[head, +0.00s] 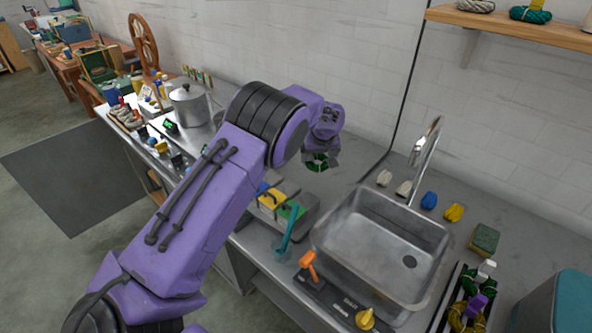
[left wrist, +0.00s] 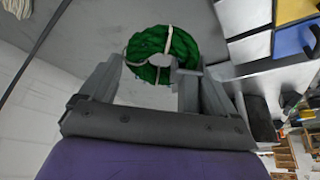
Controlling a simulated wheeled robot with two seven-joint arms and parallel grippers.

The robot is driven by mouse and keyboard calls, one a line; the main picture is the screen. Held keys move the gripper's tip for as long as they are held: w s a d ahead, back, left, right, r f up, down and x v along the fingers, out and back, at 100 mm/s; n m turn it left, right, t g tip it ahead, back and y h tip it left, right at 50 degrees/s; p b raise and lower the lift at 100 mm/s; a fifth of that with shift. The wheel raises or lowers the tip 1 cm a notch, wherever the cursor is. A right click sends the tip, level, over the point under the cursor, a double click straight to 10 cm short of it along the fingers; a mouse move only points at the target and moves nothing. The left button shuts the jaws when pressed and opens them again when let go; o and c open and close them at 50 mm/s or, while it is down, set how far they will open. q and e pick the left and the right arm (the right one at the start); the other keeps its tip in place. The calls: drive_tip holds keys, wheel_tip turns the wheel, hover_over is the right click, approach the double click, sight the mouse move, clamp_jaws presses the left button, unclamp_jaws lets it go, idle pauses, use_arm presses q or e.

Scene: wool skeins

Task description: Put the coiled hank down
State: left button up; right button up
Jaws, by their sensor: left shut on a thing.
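The coiled hank (head: 317,164) is a dark green ring of yarn, partly hidden under my left gripper (head: 321,156) in the head view. In the left wrist view the hank (left wrist: 183,45) shows as a bright green loop with pale ties. It sits at the fingertips of my left gripper (left wrist: 153,74), which is shut on its near side. The grey counter (head: 345,178) is beneath it; I cannot tell whether the hank touches it. My right gripper is not in view.
A steel sink (head: 385,240) with a tap (head: 428,150) lies to the right. A grey bin with yellow and green compartments (head: 272,198) stands on the near side. A pot (head: 190,105) stands to the left.

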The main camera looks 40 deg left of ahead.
use_arm(q)
drive_tip(key=shift+w+f, duration=0.1)
drive_tip(key=shift+f, duration=0.45)
wheel_tip(320, 180, down, 9)
drive_tip(key=p, duration=0.2)
drive_tip(key=shift+r+p, duration=0.15)
drive_tip(key=shift+p, duration=0.2)
drive_tip(key=shift+w+f, duration=0.15)
drive_tip(key=shift+f, duration=0.3)
drive_tip(key=shift+f+b, duration=0.15)
drive_tip(key=shift+b, duration=0.15)
drive_tip(key=o, duration=0.7)
